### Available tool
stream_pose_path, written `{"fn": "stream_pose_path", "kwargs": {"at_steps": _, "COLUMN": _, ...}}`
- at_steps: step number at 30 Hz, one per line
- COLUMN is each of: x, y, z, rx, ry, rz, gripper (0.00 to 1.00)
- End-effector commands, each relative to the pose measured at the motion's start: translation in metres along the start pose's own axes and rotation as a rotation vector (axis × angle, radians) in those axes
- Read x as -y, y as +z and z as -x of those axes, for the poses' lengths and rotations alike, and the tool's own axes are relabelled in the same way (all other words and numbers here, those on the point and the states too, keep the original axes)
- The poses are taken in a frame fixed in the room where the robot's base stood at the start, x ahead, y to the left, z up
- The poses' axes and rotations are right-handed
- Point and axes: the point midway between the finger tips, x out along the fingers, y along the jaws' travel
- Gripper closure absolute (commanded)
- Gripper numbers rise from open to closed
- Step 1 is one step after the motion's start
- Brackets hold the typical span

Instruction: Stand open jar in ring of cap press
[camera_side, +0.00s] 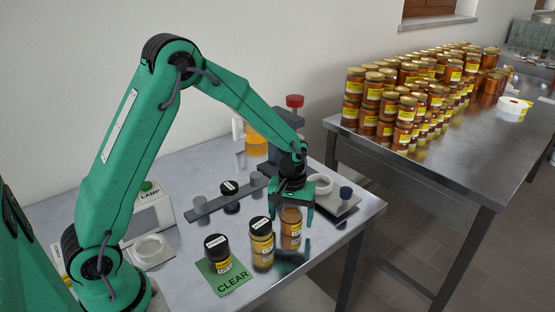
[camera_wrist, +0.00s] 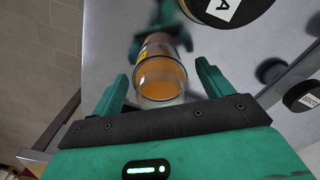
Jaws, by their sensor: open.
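The open jar (camera_side: 291,230), amber with a yellow label and no lid, stands upright near the table's front right. In the wrist view the open jar (camera_wrist: 160,78) shows its open mouth between the two green fingers. My gripper (camera_side: 292,210) is open and points down over the jar, a finger on either side; gaps show beside the glass in the wrist view (camera_wrist: 160,85). The cap press (camera_side: 288,130), grey with a red knob, stands behind my gripper. Its pale ring (camera_side: 322,183) is on the base plate, right of my gripper, and looks empty; my gripper partly hides the press.
A black-lidded jar (camera_side: 262,238) stands close left of the open jar. Honey jars (camera_side: 405,110) crowd another table.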

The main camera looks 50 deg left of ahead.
Motion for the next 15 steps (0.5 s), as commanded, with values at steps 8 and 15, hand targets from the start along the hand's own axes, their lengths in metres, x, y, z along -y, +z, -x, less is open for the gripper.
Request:
{"fn": "stream_pose_path", "kwargs": {"at_steps": 8, "x": 0.0, "y": 0.0, "z": 0.0003, "rx": 0.0, "ry": 0.0, "rz": 0.0, "gripper": 0.21}}
{"fn": "stream_pose_path", "kwargs": {"at_steps": 15, "x": -0.0001, "y": 0.0, "z": 0.0004, "rx": 0.0, "ry": 0.0, "rz": 0.0, "gripper": 0.64}}
